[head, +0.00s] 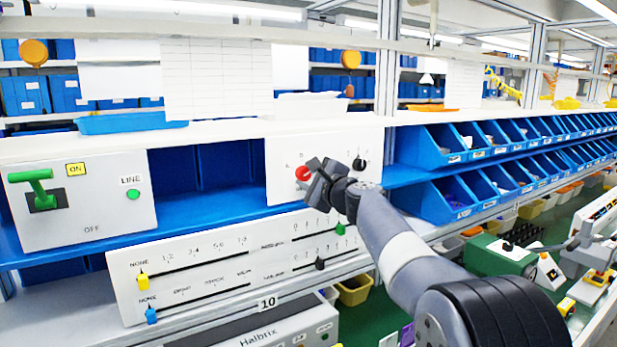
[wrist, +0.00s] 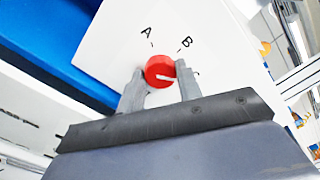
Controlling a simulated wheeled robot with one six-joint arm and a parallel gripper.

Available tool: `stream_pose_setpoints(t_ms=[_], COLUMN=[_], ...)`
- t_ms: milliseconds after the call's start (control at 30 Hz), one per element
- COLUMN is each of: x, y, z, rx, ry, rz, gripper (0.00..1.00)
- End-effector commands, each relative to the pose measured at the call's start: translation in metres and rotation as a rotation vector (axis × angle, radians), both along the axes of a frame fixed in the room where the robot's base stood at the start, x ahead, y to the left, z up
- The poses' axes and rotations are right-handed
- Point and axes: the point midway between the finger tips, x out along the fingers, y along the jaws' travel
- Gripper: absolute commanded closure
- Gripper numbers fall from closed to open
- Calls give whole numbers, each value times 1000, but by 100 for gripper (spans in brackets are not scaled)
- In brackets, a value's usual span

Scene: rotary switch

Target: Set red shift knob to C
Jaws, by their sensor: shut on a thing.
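The red knob (head: 302,173) is on a white panel (head: 283,150) at the middle of the head view. In the wrist view the red knob (wrist: 160,68) has a white pointer line that points right, roughly at a partly hidden letter by the right finger. Letters A (wrist: 146,32) and B (wrist: 187,43) show above it, with small tick marks. My gripper (wrist: 160,75) is shut on the red knob, one finger on each side. In the head view my gripper (head: 314,182) reaches the knob from the right and hides some of the panel near it.
A black knob (head: 359,163) sits on the same panel, close to my wrist. A green lever (head: 41,188) and a green LINE button (head: 133,194) are on the left panel. A slider panel (head: 200,268) lies below. Blue bins (head: 440,147) are at the right.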

Motion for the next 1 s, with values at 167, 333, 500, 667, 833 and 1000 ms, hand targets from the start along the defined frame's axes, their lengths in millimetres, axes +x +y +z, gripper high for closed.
stream_pose_setpoints(t_ms=[167, 333, 500, 667, 833, 1000], x=[0, 0, 0, -1, -12, -36], y=[0, 0, 0, -1, -8, -25], z=[-1, -1, 0, 0, -2, -3], rx=[1, 1, 0, 0, 0, 1], ry=[4, 2, 1, 0, -1, -2], rz=[0, 1, 1, 0, -1, -2], gripper=[63, 49, 45, 45, 45, 45])
